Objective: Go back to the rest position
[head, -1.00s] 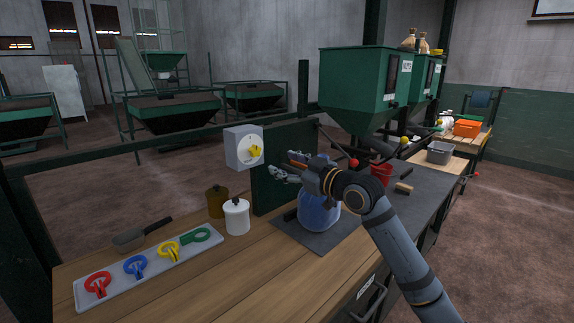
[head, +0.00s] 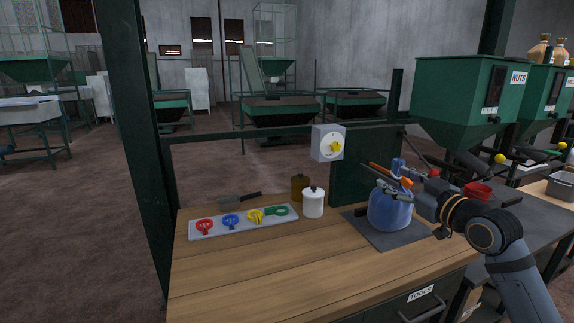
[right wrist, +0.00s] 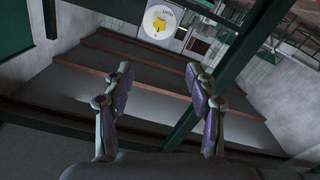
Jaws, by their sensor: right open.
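My right gripper (head: 368,178) is open, with its fingers pointing left above and in front of the blue jug (head: 388,212). It partly hides the jug's top. In the right wrist view the two fingers of the right gripper (right wrist: 158,80) stand apart with nothing between them. The pale box with a yellow knob (head: 335,147) is up and left of the gripper in the head view. The knob's dial (right wrist: 159,22) also shows beyond the fingertips in the right wrist view. My left gripper is not in view.
A grey tray (head: 243,236) with red, blue, yellow and green tools lies on the wooden bench (head: 290,270). A white canister (head: 313,202) and a brown one (head: 299,187) stand behind it. Green hoppers (head: 464,90) are at right. A dark green post (head: 132,130) rises at left.

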